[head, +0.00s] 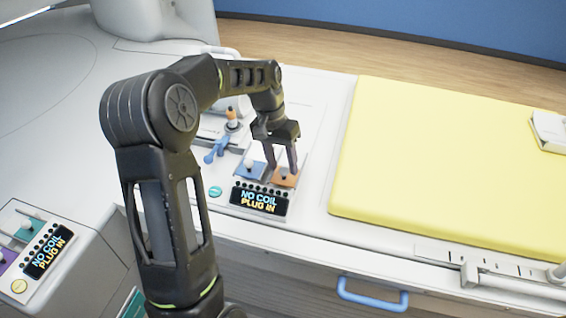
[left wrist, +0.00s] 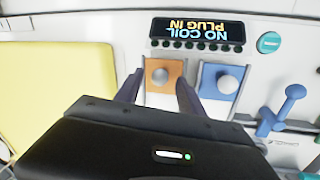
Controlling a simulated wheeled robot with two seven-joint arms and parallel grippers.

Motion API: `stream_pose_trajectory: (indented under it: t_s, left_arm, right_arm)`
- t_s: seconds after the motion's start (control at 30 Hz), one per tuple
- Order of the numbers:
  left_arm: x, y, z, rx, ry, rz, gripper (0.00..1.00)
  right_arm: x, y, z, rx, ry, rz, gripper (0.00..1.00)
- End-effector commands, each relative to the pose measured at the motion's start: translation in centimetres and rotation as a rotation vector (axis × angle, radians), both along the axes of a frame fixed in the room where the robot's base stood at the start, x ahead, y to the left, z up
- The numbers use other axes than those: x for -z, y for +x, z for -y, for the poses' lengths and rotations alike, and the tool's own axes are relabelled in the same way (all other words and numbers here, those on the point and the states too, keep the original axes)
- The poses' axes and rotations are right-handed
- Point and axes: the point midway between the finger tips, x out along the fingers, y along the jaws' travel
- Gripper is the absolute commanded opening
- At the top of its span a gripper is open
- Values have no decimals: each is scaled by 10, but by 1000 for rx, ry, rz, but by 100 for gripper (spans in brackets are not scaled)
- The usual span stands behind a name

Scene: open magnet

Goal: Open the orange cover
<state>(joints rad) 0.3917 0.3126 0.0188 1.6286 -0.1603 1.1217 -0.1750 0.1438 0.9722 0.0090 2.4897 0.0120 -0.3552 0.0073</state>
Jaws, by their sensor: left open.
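The orange cover (head: 287,178) is a small flat panel with a round pale knob, just behind the "NO COIL PLUG IN" display in the head view. It also shows in the left wrist view (left wrist: 165,88). My left gripper (head: 282,170) is open, pointing down over the cover. In the left wrist view its fingers (left wrist: 158,88) lie to either side of the orange cover's knob. I cannot tell whether they touch the cover. The cover appears shut, lying flat. My right gripper is not in view.
A blue cover (left wrist: 222,85) with a knob sits beside the orange one. A blue lever (head: 215,150) stands to its left. The display (head: 259,199) is in front. A yellow pad (head: 430,165) lies to the right.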

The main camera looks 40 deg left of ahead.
Motion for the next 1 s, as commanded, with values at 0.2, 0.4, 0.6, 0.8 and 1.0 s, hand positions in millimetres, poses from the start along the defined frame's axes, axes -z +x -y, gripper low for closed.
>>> stream_pose_trajectory:
  t_s: [0.2,0.4,0.6,0.8,1.0]
  left_arm:
    - [9,0,2,0,0,1,46]
    - [9,0,2,0,0,1,44]
    - [9,0,2,0,0,0,28]
    - [8,0,2,0,0,0,11]
    - [8,0,1,0,1,1,0]
  right_arm:
    - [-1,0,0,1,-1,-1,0]
    - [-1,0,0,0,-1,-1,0]
    - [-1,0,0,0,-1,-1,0]
    - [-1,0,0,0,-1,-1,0]
    - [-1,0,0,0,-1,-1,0]
